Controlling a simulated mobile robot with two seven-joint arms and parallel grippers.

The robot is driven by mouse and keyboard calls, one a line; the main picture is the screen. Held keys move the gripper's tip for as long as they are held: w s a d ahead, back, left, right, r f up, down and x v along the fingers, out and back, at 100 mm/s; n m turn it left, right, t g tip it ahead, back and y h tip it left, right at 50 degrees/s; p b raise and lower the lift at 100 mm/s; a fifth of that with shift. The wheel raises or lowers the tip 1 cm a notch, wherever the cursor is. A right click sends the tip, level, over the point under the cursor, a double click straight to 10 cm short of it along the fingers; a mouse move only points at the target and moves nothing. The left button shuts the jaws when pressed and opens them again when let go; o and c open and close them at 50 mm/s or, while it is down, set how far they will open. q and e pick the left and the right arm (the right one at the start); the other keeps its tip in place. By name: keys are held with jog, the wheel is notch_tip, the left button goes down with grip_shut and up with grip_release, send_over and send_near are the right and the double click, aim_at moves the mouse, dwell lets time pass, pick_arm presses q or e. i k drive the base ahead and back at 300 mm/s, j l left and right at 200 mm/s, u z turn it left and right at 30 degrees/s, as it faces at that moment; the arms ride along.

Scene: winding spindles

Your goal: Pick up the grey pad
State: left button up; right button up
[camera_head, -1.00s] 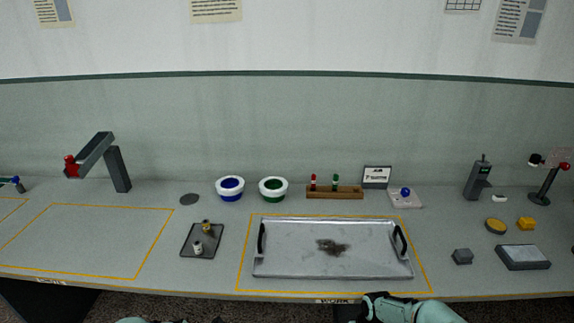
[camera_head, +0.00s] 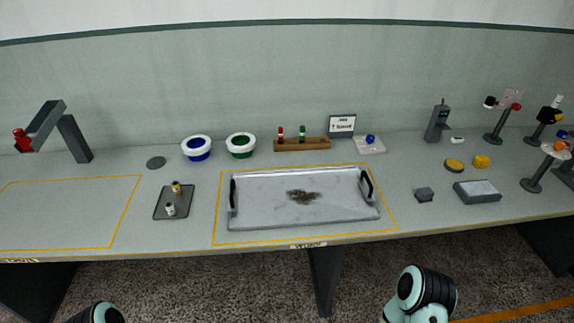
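A small dark grey block-like pad (camera_head: 424,195) lies on the bench to the right of the metal tray (camera_head: 232,222), apart from it. It sits left of a larger grey box with a paler top (camera_head: 477,197). Only links of my two arms show at the bottom edge, well below the bench front. Neither of my grippers is in view.
Dark stands (camera_head: 535,180) rise farther right. Bench around the pad is clear.

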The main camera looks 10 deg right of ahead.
aim_at(422, 195)
jog(key=z, duration=1.4)
